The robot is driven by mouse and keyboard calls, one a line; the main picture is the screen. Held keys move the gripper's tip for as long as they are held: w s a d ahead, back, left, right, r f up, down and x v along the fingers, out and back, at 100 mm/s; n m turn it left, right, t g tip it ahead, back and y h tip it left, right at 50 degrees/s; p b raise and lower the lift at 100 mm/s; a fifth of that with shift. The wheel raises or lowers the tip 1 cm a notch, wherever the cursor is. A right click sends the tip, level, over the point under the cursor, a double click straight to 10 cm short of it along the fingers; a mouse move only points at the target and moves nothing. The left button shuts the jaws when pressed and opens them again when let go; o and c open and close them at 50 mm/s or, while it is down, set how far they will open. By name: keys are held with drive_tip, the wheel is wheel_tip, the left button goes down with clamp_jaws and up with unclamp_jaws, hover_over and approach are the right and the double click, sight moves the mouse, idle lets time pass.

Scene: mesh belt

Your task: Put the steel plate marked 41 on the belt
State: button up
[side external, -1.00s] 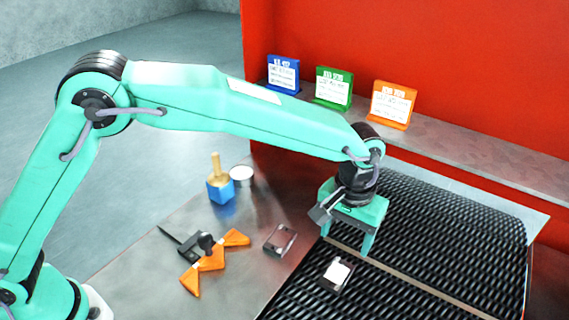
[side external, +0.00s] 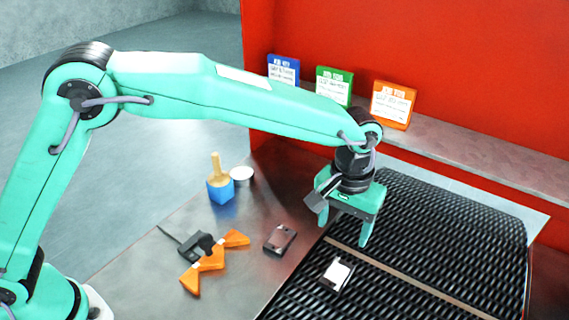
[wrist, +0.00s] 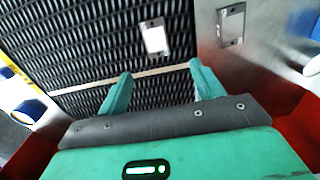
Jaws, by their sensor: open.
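The black mesh belt (side external: 450,225) runs along the right of the steel table. One small plate (side external: 335,272) with a bright pale face lies flat on the belt; it also shows in the wrist view (wrist: 154,38). A second, darker plate (side external: 280,240) lies on the table left of the belt, and at the upper right of the wrist view (wrist: 230,25). I cannot read a number on either. My gripper (side external: 343,231) hangs above the belt, just behind the plate there. Its fingers (wrist: 160,72) are apart with nothing between them.
Blue, green (side external: 334,87) and orange cards stand on the rear ledge before a red wall.

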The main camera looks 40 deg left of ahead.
drive_tip(key=s+a+r+t+h, duration=0.1)
drive_tip(key=s+a+r, duration=0.1)
drive_tip(key=a+r, duration=0.6)
drive_tip(key=s+a+r+t, duration=0.25)
drive_tip(key=a+r, duration=0.25)
drive_tip(key=a, duration=0.7)
drive_tip(key=s+a+f+t+y, duration=0.1)
drive_tip(key=s+a+t, duration=0.1)
drive_tip(key=s+a, duration=1.2)
drive_tip(key=shift+s+f, duration=0.25)
drive_tip(key=shift+s, duration=0.6)
drive_tip(key=shift+a, duration=0.1)
